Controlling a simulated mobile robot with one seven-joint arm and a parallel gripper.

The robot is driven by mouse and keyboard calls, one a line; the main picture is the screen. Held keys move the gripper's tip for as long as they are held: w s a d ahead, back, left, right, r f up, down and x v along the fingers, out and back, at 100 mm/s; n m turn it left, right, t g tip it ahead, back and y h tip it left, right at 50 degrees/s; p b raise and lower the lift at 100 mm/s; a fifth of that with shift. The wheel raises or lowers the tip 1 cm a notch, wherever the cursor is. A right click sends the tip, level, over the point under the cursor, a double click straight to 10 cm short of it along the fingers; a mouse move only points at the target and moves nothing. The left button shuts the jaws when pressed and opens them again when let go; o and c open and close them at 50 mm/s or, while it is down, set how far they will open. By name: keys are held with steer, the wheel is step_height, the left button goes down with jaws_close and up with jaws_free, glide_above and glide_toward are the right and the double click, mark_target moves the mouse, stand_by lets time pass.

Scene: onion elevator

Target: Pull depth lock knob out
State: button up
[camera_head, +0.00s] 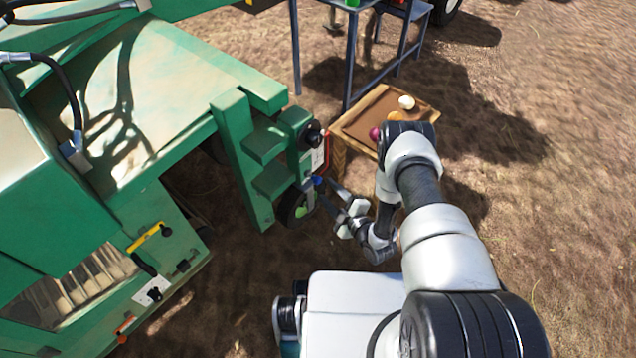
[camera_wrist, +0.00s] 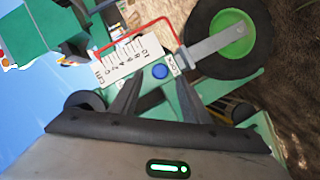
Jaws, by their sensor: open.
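The depth lock knob is a small round blue knob (camera_wrist: 160,72) beside a "LOCK" label. It sits at the end of a white scale plate (camera_wrist: 128,58) with printed numbers. In the head view the blue knob (camera_head: 318,181) shows on the green machine's side, just above the gauge wheel. My gripper (camera_head: 331,191) is open and points at the knob. In the wrist view the two dark fingers of my gripper (camera_wrist: 160,88) stand on either side below the knob, with their tips a little short of it. Nothing is between the fingers; contact is not visible.
A black wheel with a green hub (camera_wrist: 235,35) is close on the right in the wrist view. A red bar (camera_wrist: 135,29) frames the scale. A green stepped frame (camera_head: 262,145) stands left of my gripper. A wooden crate (camera_head: 432,112) with onions lies behind my arm.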

mark_target(320, 182)
steer(key=b+x, duration=0.1)
steer(key=x, duration=0.6)
steer(key=shift+w+a+b, duration=0.1)
steer(key=shift+w+b, duration=0.05)
steer(key=shift+b, duration=0.2)
